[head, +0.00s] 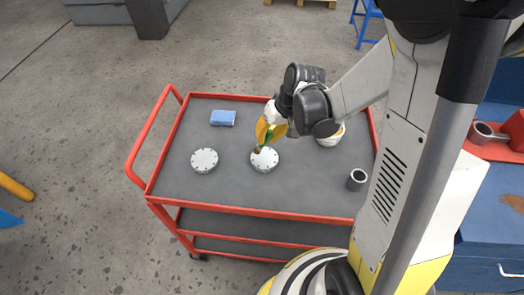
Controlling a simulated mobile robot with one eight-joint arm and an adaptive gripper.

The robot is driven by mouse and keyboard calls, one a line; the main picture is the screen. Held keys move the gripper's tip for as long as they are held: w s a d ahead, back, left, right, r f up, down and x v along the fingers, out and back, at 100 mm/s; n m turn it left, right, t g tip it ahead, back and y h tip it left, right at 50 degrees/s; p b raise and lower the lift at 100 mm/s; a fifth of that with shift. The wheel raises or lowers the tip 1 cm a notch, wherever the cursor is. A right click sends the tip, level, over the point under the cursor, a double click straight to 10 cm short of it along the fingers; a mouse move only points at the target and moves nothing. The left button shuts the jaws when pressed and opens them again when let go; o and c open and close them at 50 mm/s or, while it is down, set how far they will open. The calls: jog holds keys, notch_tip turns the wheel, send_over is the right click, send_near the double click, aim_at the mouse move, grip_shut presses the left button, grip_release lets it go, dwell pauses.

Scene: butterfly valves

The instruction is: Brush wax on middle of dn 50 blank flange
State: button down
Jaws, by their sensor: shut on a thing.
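Two round white flanges lie on the grey top of the red cart (230,185): one at the left (204,160) and one in the middle (265,160). My gripper (266,135) is above the middle flange, shut on a brush (262,143) with a green part and a brownish tip. The brush points down and its tip is at the upper left part of the middle flange; I cannot tell if it touches. A bowl (329,140) with orange-brown marks stands behind my arm, partly hidden. I cannot tell which flange is the DN 50 one.
A blue sponge-like block (223,118) lies at the back left of the cart top. A dark grey, hollow cylinder (356,179) stands at the front right. The front left of the cart top is clear. A blue bench (490,205) stands at the right.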

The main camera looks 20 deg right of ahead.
dwell(0.3)
jog(key=shift+g+y, duration=0.3)
jog(key=shift+g, duration=0.1)
jog(key=r+p, duration=0.1)
jog(key=r, duration=0.2)
jog(key=r+p, duration=0.1)
jog(key=r, duration=0.2)
jog(key=r+p, duration=0.2)
jog(key=r, duration=0.1)
jog(key=shift+w+d+r, duration=0.2)
jog(key=shift+d+r, duration=0.05)
jog(key=shift+r, duration=0.15)
notch_tip(320, 180, down, 5)
jog(key=b, duration=0.3)
jog(key=shift+b, duration=0.35)
jog(key=shift+r, duration=0.1)
jog(key=shift+w, duration=0.1)
